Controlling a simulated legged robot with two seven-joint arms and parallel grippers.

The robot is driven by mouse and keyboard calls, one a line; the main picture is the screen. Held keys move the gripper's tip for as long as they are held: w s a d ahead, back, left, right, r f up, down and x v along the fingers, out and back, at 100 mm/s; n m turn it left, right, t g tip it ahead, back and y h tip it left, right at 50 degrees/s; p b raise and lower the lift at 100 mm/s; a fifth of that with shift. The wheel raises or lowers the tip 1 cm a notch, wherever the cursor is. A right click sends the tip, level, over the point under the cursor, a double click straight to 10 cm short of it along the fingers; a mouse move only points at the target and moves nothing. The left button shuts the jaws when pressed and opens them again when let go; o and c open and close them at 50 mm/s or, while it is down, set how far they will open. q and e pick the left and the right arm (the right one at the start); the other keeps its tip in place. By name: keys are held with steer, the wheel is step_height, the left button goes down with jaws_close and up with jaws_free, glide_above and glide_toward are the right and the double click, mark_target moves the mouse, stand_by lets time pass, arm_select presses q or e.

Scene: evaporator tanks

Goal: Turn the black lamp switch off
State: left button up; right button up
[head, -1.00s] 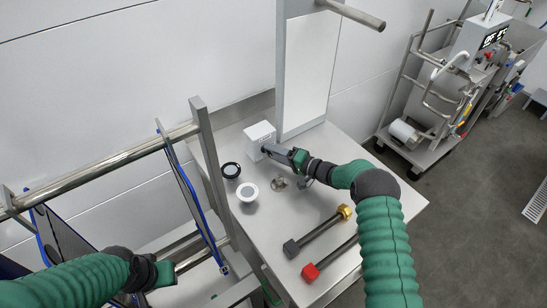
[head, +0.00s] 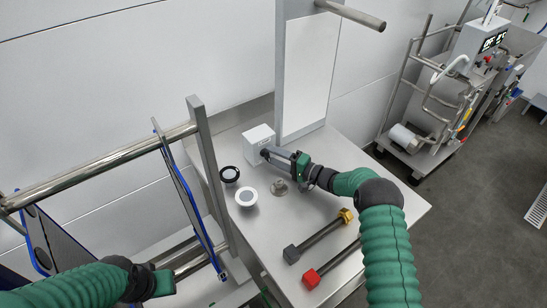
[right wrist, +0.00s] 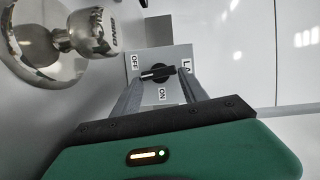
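The lamp switch is a black knob (right wrist: 157,73) on a small white box (head: 258,139) at the back of the steel table. In the right wrist view its bar lies roughly level, with "OFF" at its upper left and "ON" below it. My right gripper (head: 268,153) is at the box's front face. In the right wrist view my right gripper (right wrist: 159,82) has its fingers apart, one on each side of the knob, with a gap showing between them. Whether a finger touches the knob I cannot tell. My left gripper (head: 160,281) is low at the left, its fingers unclear.
Bars with a black end (head: 292,254) and a red end (head: 311,279) lie at the front. A steel post (head: 211,170) stands left.

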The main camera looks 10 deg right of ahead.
steer(key=o, duration=0.3)
steer(key=shift+d+f, duration=0.1)
steer(key=v, duration=1.7)
steer(key=shift+w+d+f+b, duration=0.15)
steer(key=shift+b, duration=0.15)
steer(key=shift+c, duration=0.2)
